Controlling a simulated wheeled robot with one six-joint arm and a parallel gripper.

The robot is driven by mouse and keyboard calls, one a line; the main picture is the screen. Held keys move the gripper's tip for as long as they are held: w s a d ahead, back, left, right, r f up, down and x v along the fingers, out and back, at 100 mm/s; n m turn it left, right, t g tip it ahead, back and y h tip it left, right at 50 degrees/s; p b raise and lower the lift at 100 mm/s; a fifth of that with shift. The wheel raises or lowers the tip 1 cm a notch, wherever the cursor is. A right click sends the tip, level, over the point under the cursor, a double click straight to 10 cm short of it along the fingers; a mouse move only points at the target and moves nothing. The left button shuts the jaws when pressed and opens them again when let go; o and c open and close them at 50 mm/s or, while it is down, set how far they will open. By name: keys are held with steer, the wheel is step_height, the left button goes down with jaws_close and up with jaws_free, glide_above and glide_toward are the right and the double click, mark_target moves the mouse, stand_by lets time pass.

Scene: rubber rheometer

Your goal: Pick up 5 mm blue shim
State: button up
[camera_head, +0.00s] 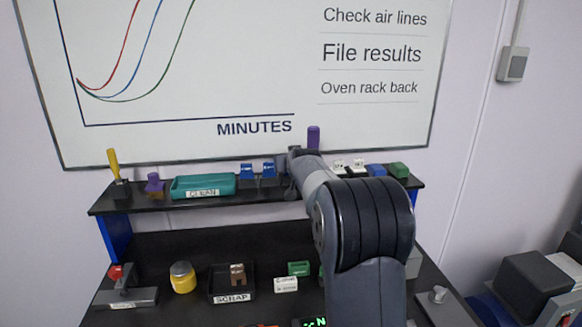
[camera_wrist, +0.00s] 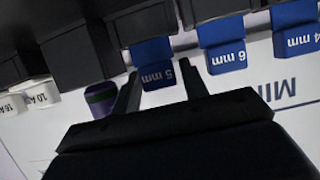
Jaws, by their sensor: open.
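The 5 mm blue shim (camera_wrist: 157,74) shows in the wrist view, its label upside down, its far end in a black holder. My gripper (camera_wrist: 159,71) is open, with one finger on each side of the shim; I cannot tell whether they touch it. The 6 mm blue shim (camera_wrist: 226,57) and the 4 mm blue shim (camera_wrist: 297,38) stand beside it. In the head view my gripper (camera_head: 295,158) is at the upper shelf, right of two blue shims (camera_head: 246,170), and the 5 mm shim is hidden behind it.
A whiteboard (camera_head: 240,60) is close behind. A scrap tray (camera_head: 232,298) sits below.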

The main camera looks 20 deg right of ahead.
steer(key=shift+c, duration=0.5)
steer(key=c, duration=0.7)
steer(key=shift+r, duration=0.1)
step_height(320, 180, up, 18)
steer(key=shift+f, duration=0.1)
